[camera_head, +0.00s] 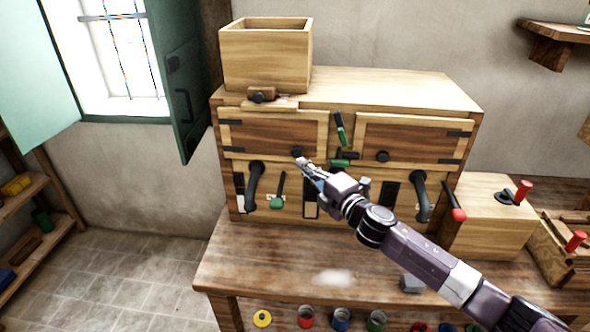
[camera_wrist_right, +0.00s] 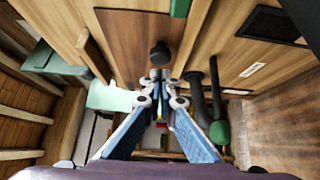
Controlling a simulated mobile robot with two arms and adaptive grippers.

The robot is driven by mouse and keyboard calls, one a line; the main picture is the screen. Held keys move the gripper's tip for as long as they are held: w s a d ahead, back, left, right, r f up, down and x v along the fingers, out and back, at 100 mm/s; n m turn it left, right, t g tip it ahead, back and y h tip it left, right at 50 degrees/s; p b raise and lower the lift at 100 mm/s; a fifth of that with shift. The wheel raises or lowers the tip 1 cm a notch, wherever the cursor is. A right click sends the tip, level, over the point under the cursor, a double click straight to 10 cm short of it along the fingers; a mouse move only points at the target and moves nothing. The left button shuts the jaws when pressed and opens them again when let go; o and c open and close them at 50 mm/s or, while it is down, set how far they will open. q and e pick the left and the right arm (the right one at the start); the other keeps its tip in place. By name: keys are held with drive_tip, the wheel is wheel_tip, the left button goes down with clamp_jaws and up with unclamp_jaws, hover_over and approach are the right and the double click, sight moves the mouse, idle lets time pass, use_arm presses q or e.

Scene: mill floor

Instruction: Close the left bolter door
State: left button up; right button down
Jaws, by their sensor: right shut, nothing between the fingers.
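The left bolter door (camera_head: 270,134) is a framed brown panel on the front of the wooden bolter, with dark hinges on its left side. It looks flush or nearly flush; I cannot tell whether a small gap remains. Its dark round knob (camera_head: 297,153) is near the lower right corner and also shows in the right wrist view (camera_wrist_right: 160,52). My right gripper (camera_head: 303,164) is shut and empty. Its fingertips (camera_wrist_right: 160,76) are right at the knob; I cannot tell whether they touch. My left gripper is not in view.
The right bolter door (camera_head: 408,138) looks shut. A wooden hopper box (camera_head: 266,58) stands on top. The table (camera_head: 270,260) is mostly clear in front. A green shutter (camera_head: 180,85) stands at left.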

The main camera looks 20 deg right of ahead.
drive_tip(key=s+d+b, duration=0.4)
drive_tip(key=s+d, duration=0.3)
drive_tip(key=s+a+f+m+g+h, duration=0.25)
drive_tip(key=s+f+m, duration=0.35)
drive_tip(key=f, duration=0.3)
drive_tip(key=s+a+f+m+g+h, duration=0.1)
drive_tip(key=s+f+m+g+h, duration=0.15)
drive_tip(key=s+f+m, duration=0.45)
drive_tip(key=s+a+f+m+g, duration=0.2)
drive_tip(key=s+f+g, duration=0.15)
drive_tip(key=s, duration=0.55)
drive_tip(key=s+a+f+m+g, duration=0.25)
drive_tip(key=s+f, duration=0.25)
drive_tip(key=s, duration=0.3)
drive_tip(key=s+a+f+m+g, duration=0.1)
drive_tip(key=s+f+m+g, duration=0.25)
drive_tip(key=s, duration=0.55)
wheel_tip(320, 180, down, 26)
drive_tip(key=s+n, duration=0.1)
drive_tip(key=s, duration=0.1)
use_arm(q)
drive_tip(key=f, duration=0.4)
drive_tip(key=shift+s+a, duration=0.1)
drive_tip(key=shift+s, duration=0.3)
use_arm(e)
drive_tip(key=s+d+f+g, duration=0.2)
drive_tip(key=s+f, duration=1.4)
drive_tip(key=shift+s+d+f+h, duration=0.15)
drive_tip(key=shift+s+d+h, duration=0.15)
drive_tip(key=shift+s+d, duration=0.1)
